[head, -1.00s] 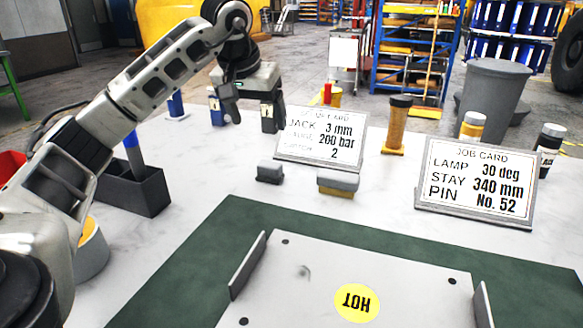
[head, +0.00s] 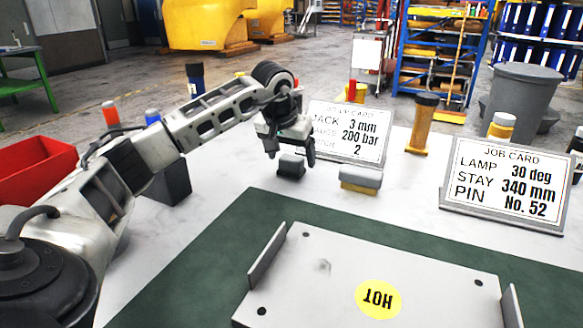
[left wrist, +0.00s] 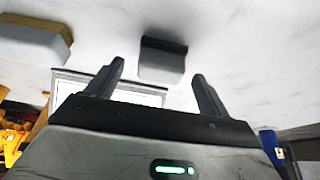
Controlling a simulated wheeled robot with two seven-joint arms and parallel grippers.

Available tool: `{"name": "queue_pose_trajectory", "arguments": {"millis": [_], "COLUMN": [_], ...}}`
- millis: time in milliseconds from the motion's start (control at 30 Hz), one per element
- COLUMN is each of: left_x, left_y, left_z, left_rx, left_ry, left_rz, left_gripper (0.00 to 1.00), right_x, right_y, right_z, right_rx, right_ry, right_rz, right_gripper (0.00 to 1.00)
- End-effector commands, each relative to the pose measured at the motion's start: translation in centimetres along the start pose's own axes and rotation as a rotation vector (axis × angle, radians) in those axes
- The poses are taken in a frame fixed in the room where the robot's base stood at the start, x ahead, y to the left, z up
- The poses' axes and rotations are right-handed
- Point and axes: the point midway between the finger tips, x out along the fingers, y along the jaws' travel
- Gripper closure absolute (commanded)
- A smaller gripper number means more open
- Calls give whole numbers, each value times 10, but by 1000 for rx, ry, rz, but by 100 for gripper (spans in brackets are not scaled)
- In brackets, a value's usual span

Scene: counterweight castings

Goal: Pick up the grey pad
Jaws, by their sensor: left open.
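A small grey pad (head: 291,167) with a dark lower part lies on the white table, left of a second grey block (head: 361,177) with a yellow lower part. My left gripper (head: 291,154) is open and empty, its fingers spread to either side of the dark-based pad in the head view. In the left wrist view this pad (left wrist: 163,60) shows beyond and between the two fingertips (left wrist: 158,72), apart from them. The yellow-based block (left wrist: 35,42) lies off to the left there. My right gripper is not in view.
A setup card (head: 348,132) stands close behind the pads, and a job card (head: 507,180) stands at right. A green mat (head: 235,225) with a metal plate marked HOT (head: 330,268) lies in front. A red bin (head: 45,170) is at left.

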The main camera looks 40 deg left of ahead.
Motion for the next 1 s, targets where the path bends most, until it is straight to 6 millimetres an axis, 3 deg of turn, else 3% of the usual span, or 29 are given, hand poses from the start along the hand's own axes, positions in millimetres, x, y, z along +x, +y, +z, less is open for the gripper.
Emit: {"name": "queue_pose_trajectory", "arguments": {"millis": [100, 333, 367, 500, 600, 1000], "left_x": [17, 19, 19, 19, 19, 7], "left_y": [0, 0, 0, 0, 0, 0], "left_z": [1, 0, 0, 0, 0, -5], "left_rx": [0, 0, 0, 0, 0, -1], "left_ry": [-2, 1, 1, 1, 1, 3], "left_rz": [0, 0, 0, 0, 1, 2], "left_gripper": [20, 20, 26, 64, 73, 73], "right_x": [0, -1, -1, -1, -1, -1], "right_y": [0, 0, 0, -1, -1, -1], "right_z": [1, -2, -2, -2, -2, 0], "right_rx": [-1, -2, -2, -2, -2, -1], "right_ry": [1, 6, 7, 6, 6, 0], "right_rz": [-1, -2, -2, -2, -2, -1], "right_gripper": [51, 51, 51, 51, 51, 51]}}
